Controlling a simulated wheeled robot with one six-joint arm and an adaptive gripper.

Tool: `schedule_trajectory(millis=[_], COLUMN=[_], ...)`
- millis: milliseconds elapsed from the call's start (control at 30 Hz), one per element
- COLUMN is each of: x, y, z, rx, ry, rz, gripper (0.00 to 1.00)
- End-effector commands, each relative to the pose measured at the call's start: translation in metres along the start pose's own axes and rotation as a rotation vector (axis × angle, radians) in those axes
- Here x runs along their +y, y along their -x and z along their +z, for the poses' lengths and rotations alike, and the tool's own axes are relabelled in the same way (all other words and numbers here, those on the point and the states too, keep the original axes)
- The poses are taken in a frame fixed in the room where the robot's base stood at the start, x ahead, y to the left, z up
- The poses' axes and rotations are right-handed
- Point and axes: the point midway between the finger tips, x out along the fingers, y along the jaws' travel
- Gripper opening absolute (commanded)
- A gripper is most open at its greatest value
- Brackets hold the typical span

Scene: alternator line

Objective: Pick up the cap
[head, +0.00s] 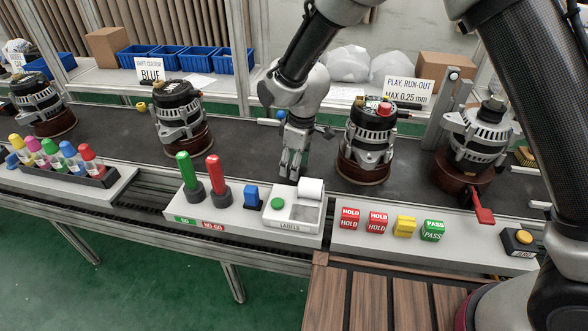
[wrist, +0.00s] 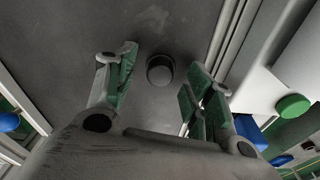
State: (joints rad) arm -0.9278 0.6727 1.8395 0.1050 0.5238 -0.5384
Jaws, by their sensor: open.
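A small dark round cap (wrist: 160,70) stands on the grey belt in the wrist view, seen from above. It lies between and a little beyond the green-padded fingers of my gripper (wrist: 161,78), which are spread apart and do not appear to touch it. In the head view my gripper (head: 293,168) points down over the belt, behind the label box. I cannot make out the dark cap in the head view; the gripper may hide it.
The label box (head: 293,211) with its green button stands in front of my gripper. A blue block (head: 251,196), a green gauge (head: 189,173) and a red gauge (head: 218,180) stand left of it. Alternators (head: 178,110) (head: 367,140) stand on the belt at both sides.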

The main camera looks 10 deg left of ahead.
Motion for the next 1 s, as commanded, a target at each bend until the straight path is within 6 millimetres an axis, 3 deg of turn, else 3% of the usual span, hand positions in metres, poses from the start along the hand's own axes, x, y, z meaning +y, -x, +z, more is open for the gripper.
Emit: schedule_trajectory(millis=[233, 500, 833, 1000], x=[0.0, 0.0, 0.0, 0.001], y=[-0.005, -0.005, -0.003, 0.017], z=[0.0, 0.0, -0.001, -0.004], rx=[0.001, 0.001, 0.001, 0.004], ry=[0.0, 0.0, 0.0, 0.0], rz=[0.001, 0.001, 0.001, 0.002], gripper=[0.53, 0.18, 0.18, 0.18])
